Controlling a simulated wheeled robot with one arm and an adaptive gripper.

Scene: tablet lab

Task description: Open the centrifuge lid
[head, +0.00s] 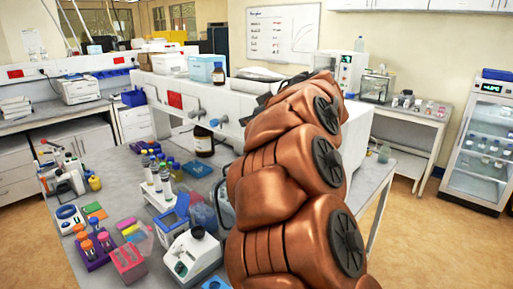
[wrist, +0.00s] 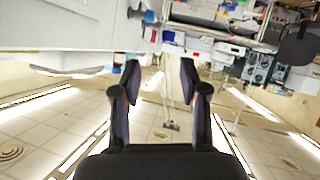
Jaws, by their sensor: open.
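I cannot clearly pick out the centrifuge or its lid. In the head view my copper-coloured arm covers the right part of the bench and hides what stands behind it. A grey rounded edge (head: 224,205) shows just left of the arm; I cannot tell what it belongs to. In the wrist view my gripper (wrist: 160,80) is open, with nothing between its two dark fingers. A large white body (wrist: 60,35) fills the upper left of that view, apart from the fingers; I cannot tell whether it is the centrifuge.
The bench (head: 118,190) holds a white device with a dark top (head: 193,255), a purple rack (head: 92,247), a pink rack (head: 127,263) and several bottles. A brown bottle (head: 204,140) stands farther back. A glass-door fridge (head: 483,140) stands right, beyond open floor.

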